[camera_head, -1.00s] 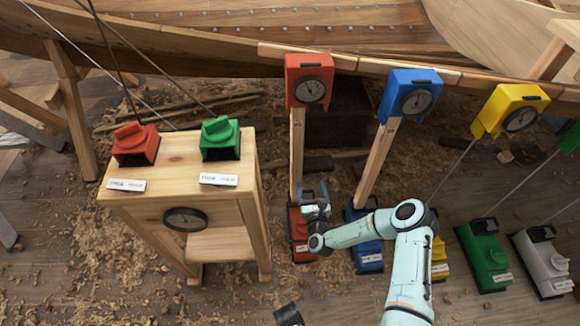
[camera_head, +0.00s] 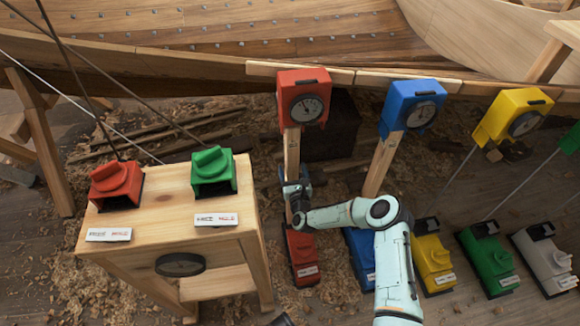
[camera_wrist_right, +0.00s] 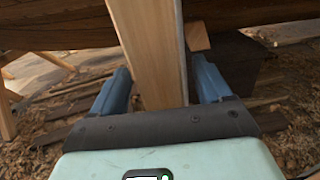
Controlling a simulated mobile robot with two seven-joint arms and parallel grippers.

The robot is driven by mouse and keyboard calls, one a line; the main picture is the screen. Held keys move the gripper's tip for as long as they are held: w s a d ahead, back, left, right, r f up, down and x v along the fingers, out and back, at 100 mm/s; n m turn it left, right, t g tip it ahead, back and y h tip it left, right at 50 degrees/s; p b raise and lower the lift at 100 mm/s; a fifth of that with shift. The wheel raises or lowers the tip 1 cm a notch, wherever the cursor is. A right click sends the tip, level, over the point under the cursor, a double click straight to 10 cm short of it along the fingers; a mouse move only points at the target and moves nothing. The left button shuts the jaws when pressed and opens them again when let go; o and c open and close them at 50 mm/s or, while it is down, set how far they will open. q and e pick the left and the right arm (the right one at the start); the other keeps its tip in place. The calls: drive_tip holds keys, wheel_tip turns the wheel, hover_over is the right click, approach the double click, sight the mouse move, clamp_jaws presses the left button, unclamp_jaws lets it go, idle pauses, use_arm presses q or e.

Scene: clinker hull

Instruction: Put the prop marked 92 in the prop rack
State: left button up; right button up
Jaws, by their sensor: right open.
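A wooden prop (camera_head: 291,152) stands upright between a red dial head (camera_head: 303,98) and a red base (camera_head: 301,256). A second wooden prop (camera_head: 381,163) leans below a blue dial head (camera_head: 413,107). I cannot read the number 92 on either, and I cannot tell which thing is the prop rack. My right gripper (camera_head: 295,183) is at the red-headed prop. In the right wrist view its blue fingers (camera_wrist_right: 161,85) are open, one on each side of the prop (camera_wrist_right: 152,45), with gaps visible. My left gripper is not clearly in view.
Yellow (camera_head: 433,260), green (camera_head: 487,258) and white (camera_head: 541,258) bases line the right. The planked hull (camera_head: 200,55) spans the back. Shavings cover the floor.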

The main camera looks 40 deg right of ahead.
drive_tip(key=shift+b+x, duration=0.3)
drive_tip(key=shift+x, duration=0.95)
use_arm(q)
drive_tip(key=shift+s+a+f, duration=0.25)
drive_tip(key=shift+s+f, duration=0.45)
drive_tip(key=shift+f, duration=0.3)
use_arm(e)
drive_tip(key=shift+w+d, duration=0.2)
drive_tip(key=shift+w, duration=0.3)
drive_tip(key=c, duration=1.3)
drive_tip(key=shift+r, duration=0.15)
clamp_jaws()
use_arm(q)
drive_tip(key=shift+r, duration=0.2)
use_arm(e)
drive_tip(key=shift+r, duration=0.45)
